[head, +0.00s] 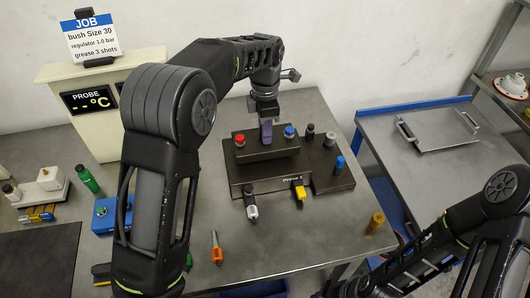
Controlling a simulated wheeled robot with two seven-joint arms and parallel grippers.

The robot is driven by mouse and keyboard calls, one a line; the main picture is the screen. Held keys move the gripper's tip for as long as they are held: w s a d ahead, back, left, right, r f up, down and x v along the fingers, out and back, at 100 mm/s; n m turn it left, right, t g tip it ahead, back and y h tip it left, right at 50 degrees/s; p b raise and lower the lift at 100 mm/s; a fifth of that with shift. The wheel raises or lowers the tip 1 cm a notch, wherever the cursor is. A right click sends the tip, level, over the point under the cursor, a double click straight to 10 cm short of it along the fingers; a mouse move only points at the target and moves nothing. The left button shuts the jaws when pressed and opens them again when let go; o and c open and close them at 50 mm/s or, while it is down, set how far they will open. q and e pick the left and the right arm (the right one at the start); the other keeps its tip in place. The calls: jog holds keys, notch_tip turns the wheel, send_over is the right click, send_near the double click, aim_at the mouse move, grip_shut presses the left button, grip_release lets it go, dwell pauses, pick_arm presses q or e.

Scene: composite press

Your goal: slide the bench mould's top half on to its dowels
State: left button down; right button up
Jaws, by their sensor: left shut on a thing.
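The bench mould appears to be the dark block assembly on the table. Its upper block (262,154), with a red knob (240,141) and a blue knob (289,131) at its ends, lies over a wider dark base (325,181). My left gripper (266,122) points straight down over the middle of the upper block. It is shut on a purple-grey upright piece (266,135), which looks like the top half's grip. The dowels and any gap under the block cannot be made out. My right gripper is out of view; only its arm shows at lower right.
A white-and-black fitting (250,207) and a yellow one (299,191) project from the base's front. A blue box (104,214) is at left. A side table (400,172) holds a flat tray (440,134).

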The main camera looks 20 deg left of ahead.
pick_arm(q)
jog(key=shift+f+b, duration=0.8)
jog(key=shift+f, duration=0.5)
dwell(0.9)
jog(key=c, duration=1)
grip_release()
jog(key=shift+c, duration=0.2)
jog(key=shift+r, duration=0.15)
notch_tip(320, 180, up, 6)
jog(key=shift+r+b, duration=0.15)
jog(key=shift+b, duration=0.5)
jog(key=shift+r, duration=0.6)
